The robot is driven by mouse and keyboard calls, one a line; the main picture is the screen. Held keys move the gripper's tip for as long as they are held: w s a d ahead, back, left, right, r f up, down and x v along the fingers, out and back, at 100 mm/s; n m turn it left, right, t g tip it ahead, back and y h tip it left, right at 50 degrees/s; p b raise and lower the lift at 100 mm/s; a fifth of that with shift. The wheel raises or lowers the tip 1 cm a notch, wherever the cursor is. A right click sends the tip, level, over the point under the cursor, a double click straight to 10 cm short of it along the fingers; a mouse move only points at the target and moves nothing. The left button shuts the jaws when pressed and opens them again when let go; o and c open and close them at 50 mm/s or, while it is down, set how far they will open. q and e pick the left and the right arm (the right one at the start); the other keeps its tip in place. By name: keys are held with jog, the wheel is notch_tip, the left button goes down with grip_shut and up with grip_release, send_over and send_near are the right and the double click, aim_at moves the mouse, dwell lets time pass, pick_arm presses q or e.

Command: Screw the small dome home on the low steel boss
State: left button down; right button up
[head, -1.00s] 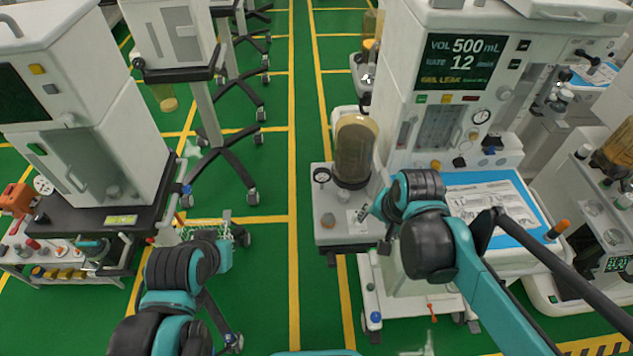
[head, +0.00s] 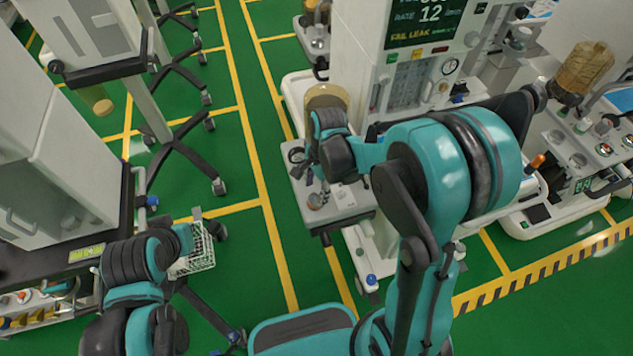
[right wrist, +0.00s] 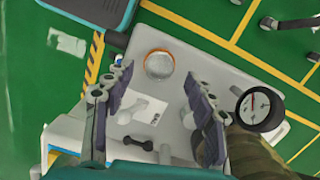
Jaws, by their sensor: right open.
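A small round shiny dome with an orange rim (right wrist: 159,64) stands on the grey shelf (right wrist: 222,70) in the right wrist view. In the head view the dome (head: 316,201) is small, on the same shelf. The low steel boss cannot be told apart from it; I cannot tell whether the dome is seated. My right gripper (right wrist: 156,76) is open, its two fingers spread either side of the line to the dome, and apart from it. In the head view my right gripper (head: 312,178) is partly hidden by its wrist. My left wrist shows at lower left; its fingers are not clear.
A printed label (right wrist: 145,110) lies between the fingers. The anaesthesia machine (head: 350,60) rises behind. A wire basket (head: 192,262) is near my left arm.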

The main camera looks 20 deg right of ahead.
jog(key=shift+a+f, duration=0.15)
jog(key=shift+f, duration=0.9)
grip_shut()
jog(key=m+t, duration=0.1)
jog(key=m, duration=0.5)
jog(key=shift+s+m, duration=0.1)
jog(key=shift+m, duration=0.3)
jog(key=m, duration=0.5)
jog(key=shift+m+h, duration=0.3)
jog(key=shift+m, duration=0.1)
jog(key=shift+c, duration=1.6)
grip_release()
